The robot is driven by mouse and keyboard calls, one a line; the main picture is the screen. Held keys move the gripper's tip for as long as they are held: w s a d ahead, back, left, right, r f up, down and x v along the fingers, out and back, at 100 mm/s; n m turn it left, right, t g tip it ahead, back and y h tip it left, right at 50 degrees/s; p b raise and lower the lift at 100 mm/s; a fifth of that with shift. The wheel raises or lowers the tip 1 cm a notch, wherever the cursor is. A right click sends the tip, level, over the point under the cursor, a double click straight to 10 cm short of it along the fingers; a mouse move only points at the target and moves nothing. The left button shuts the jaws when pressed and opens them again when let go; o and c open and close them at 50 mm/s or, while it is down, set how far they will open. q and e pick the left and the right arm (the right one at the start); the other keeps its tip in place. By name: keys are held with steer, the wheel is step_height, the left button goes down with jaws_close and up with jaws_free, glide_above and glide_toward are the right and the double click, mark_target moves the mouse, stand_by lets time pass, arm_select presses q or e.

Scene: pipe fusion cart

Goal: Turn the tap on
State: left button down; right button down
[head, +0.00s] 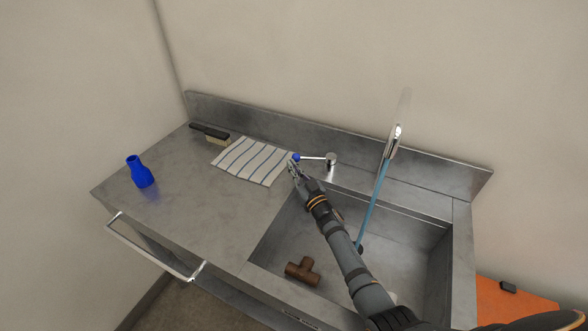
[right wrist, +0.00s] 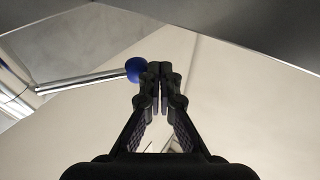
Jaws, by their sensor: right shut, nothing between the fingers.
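The tap lever (head: 313,157) is a chrome rod that points left from its round base (head: 331,159) on the counter behind the sink. Its blue knob (head: 296,157) also shows in the right wrist view (right wrist: 134,69). The chrome spout (head: 393,141) stands to the right, and a blue stream (head: 374,198) runs from it down into the sink. My right gripper (head: 292,168) is shut and empty. Its fingertips (right wrist: 160,70) are right beside the knob; I cannot tell whether they touch it. My left gripper is not in view.
The sink basin (head: 432,255) holds a brown T-shaped pipe piece (head: 302,271). A striped cloth (head: 250,161), a brush (head: 212,134) and a blue reducer-shaped piece (head: 140,172) lie or stand on the counter. A handrail (head: 150,250) runs along the front left. The counter's left part is mostly clear.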

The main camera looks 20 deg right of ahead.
steer(key=shift+s, duration=0.1)
steer(key=v, duration=0.7)
steer(key=shift+s+r, duration=0.1)
steer(key=shift+s, duration=0.05)
